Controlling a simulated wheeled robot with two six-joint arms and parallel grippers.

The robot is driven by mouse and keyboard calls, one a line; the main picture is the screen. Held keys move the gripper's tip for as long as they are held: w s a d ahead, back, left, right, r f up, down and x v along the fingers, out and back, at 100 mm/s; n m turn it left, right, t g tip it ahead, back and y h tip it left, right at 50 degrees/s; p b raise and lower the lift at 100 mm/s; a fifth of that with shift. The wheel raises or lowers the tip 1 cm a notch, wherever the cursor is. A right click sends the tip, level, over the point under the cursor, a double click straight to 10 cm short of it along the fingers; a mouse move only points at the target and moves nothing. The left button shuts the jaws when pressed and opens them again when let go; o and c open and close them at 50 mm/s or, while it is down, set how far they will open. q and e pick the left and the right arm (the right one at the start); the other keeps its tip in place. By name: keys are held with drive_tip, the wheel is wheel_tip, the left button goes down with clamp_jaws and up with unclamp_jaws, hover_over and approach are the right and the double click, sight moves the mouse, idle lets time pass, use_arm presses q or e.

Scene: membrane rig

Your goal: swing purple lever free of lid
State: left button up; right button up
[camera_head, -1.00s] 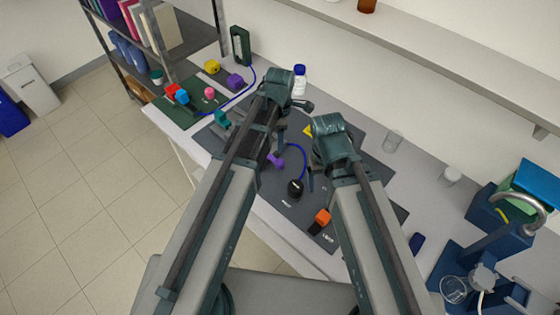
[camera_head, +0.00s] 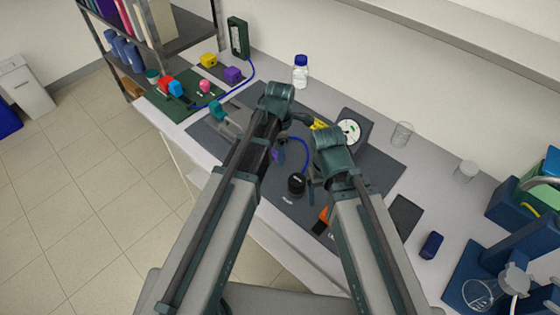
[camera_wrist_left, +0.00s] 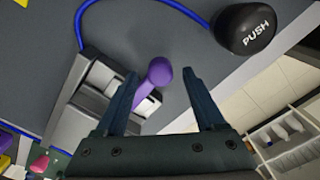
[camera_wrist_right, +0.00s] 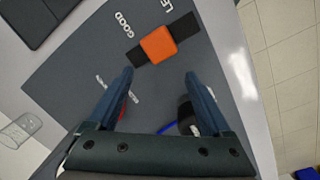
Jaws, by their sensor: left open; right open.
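The purple lever (camera_wrist_left: 157,76) shows in the left wrist view, with a round knob, beside a grey housing (camera_wrist_left: 98,78) with a pale top part. I cannot tell which part of the housing is the lid. My left gripper (camera_wrist_left: 160,72) is open, one finger on each side of the lever; contact is not clear. In the head view the lever (camera_head: 278,154) is partly hidden by my left arm. My right gripper (camera_wrist_right: 159,73) is open and empty above the dark mat, near an orange block (camera_wrist_right: 158,45).
A black PUSH button (camera_wrist_left: 245,28) with a blue tube stands near the lever. A dial gauge (camera_head: 349,130) and a blue-capped bottle (camera_head: 300,71) stand behind my arms. A blue apparatus (camera_head: 480,268) is at right. A green mat (camera_head: 181,109) with coloured blocks lies at left.

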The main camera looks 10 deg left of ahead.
use_arm(q)
wheel_tip(320, 180, down, 2)
drive_tip(key=shift+f+b, duration=0.15)
drive_tip(key=shift+b, duration=0.45)
clamp_jaws()
drive_tip(key=shift+s, duration=0.15)
idle(0.9)
